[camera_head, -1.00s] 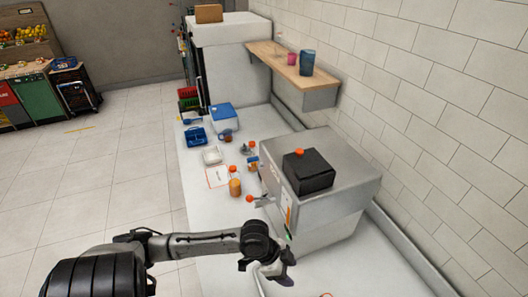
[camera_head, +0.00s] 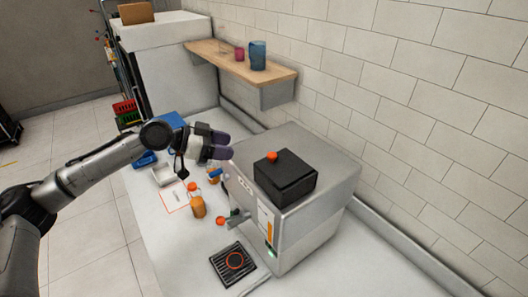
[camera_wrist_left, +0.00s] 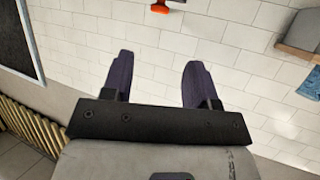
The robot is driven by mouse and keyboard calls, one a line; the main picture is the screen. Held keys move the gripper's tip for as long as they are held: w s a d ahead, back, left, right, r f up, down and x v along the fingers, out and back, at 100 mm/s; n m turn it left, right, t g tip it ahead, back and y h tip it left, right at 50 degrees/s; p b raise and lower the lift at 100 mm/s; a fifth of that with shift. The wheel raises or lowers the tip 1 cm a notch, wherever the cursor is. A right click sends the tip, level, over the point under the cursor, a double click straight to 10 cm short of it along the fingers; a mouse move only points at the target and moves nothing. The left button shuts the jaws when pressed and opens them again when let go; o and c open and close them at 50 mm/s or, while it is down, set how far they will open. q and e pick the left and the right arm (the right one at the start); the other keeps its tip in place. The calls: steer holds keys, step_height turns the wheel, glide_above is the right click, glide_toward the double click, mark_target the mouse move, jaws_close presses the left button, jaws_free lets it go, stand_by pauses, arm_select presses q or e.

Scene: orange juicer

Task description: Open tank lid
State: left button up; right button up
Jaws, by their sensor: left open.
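The steel juicer (camera_head: 310,215) stands on the counter. On its top is a black tank (camera_head: 285,180) whose lid (camera_head: 287,163) carries an orange knob (camera_head: 272,156); the lid looks shut. My left gripper (camera_head: 224,146) is left of the tank and apart from it, its purple fingers pointing right toward the lid. In the left wrist view the fingers (camera_wrist_left: 157,75) are spread with nothing between them. An orange piece (camera_wrist_left: 160,8) at the top edge of that view looks like the knob, cut off by the frame. My right gripper is in no view.
A juice bottle (camera_head: 197,205) and a black drip grate (camera_head: 233,263) are on the counter before the juicer. A wooden shelf (camera_head: 225,58) with cups is on the tiled wall (camera_head: 400,90) behind. The counter right of the juicer is clear.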

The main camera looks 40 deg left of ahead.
mark_target(271, 154)
arm_select(q)
steer(key=p+x, duration=0.4)
steer(key=x, duration=0.7)
steer(key=shift+r+p, duration=0.1)
steer(key=shift+p, duration=0.25)
steer(key=shift+x, duration=0.8)
steer(key=shift+f, duration=0.2)
jaws_close()
